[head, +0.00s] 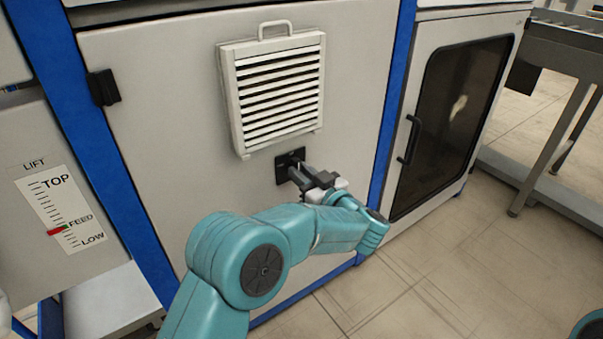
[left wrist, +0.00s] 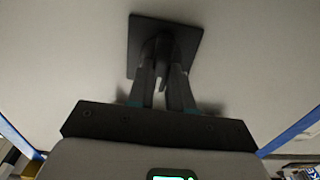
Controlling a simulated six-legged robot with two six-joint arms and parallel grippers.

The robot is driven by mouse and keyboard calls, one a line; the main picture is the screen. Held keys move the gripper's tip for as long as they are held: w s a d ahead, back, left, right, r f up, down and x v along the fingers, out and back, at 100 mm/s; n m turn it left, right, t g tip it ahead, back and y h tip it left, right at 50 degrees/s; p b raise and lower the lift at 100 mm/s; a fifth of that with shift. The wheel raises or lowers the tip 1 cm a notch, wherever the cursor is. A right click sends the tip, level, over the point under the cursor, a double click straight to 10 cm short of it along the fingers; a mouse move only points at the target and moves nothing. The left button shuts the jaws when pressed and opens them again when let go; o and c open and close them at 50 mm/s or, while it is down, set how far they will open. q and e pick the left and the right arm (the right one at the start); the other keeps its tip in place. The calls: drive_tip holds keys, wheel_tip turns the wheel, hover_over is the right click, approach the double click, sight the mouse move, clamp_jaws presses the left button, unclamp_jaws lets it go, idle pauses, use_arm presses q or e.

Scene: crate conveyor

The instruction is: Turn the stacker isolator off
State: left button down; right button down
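The stacker isolator is a black square plate (head: 283,160) with a dark handle, on the pale cabinet panel below the louvred vent. In the left wrist view the plate (left wrist: 190,42) is straight ahead, with the handle (left wrist: 163,48) standing out from its middle. My left gripper (head: 299,178) is at the isolator. In the left wrist view its two fingers (left wrist: 163,72) lie on either side of the handle and look closed on it. The fingers partly hide the handle, and its marking cannot be read. My right gripper is not in view.
A louvred vent (head: 280,90) with a top handle sits just above my left gripper. Blue posts (head: 100,170) frame the panel. A LIFT scale (head: 62,210) is at left. A dark-windowed door (head: 450,120) stands at right. The tiled floor (head: 450,270) is clear.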

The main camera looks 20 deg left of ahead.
use_arm(q)
drive_tip(key=shift+n, duration=0.4)
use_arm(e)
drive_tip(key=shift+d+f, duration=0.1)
use_arm(q)
drive_tip(key=shift+s+a+f+n+b, duration=0.1)
drive_tip(key=shift+n+b, duration=1.5)
drive_tip(key=shift+n, duration=1.2)
drive_tip(key=shift+s+a+f+n+b, duration=0.1)
drive_tip(key=shift+n+b, duration=1.55)
drive_tip(key=shift+n, duration=1.15)
drive_tip(key=shift+s+a+f+n+b, duration=0.1)
drive_tip(key=shift+n+b, duration=1.5)
drive_tip(key=shift+n, duration=1.2)
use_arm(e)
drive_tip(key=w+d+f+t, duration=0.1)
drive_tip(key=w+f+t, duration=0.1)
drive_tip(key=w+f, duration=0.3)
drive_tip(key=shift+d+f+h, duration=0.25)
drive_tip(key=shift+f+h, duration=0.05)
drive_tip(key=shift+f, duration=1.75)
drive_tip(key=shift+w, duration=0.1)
use_arm(q)
drive_tip(key=c, duration=1)
unclamp_jaws()
drive_tip(key=shift+d, duration=0.1)
